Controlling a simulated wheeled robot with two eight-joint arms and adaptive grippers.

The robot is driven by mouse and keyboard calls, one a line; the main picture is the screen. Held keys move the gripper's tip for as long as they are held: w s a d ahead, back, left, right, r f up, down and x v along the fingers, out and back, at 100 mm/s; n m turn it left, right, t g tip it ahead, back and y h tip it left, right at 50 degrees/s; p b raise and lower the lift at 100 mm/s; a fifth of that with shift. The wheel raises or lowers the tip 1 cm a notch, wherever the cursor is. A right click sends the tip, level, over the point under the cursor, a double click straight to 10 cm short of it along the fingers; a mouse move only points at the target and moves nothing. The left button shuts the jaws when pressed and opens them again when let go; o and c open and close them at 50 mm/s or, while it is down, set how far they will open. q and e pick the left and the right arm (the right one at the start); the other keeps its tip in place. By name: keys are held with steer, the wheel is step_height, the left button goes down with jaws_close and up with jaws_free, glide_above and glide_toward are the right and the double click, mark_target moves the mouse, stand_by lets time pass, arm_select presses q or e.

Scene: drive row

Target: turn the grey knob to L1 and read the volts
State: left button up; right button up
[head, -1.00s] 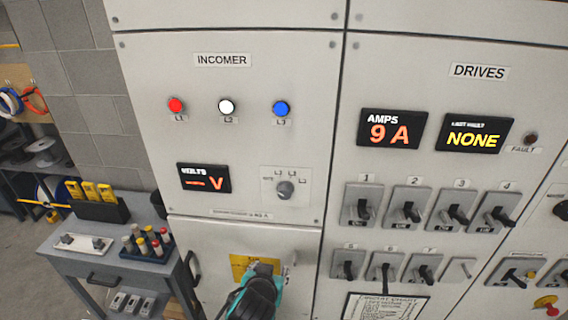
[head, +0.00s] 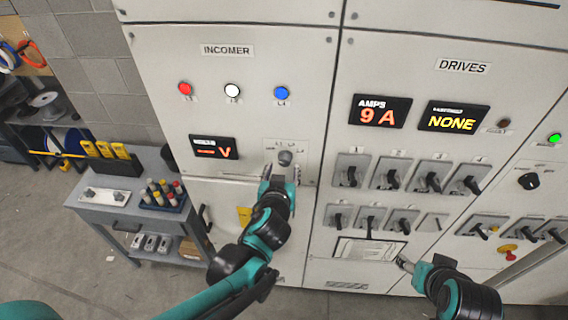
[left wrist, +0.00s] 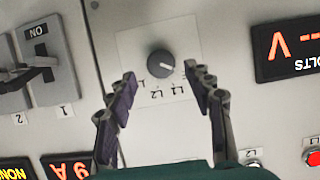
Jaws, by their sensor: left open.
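The grey knob (head: 285,158) is on a pale plate on the INCOMER panel; it is upside down in the left wrist view (left wrist: 160,63). Small L labels sit around it. A pale pointer mark shows on its face, turned to the right in the wrist view, but the label it meets is unclear. The volts display (head: 213,148) shows dashes and a V, no number. My left gripper (head: 281,176) is open in front of the knob, its two fingers (left wrist: 165,85) apart on either side, not gripping it. My right gripper (head: 404,262) is low at the drives panel, its jaws unclear.
Red, white and blue lamps (head: 232,90) sit above the display. Drive switches (head: 390,174) and AMPS (head: 380,111) and NONE (head: 453,117) displays are to the right. A grey cart (head: 125,205) with tools stands at the left.

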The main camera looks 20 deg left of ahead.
mark_target(284, 163)
arm_select(q)
steer(key=shift+x, duration=2.25)
steer(key=c, duration=1.1)
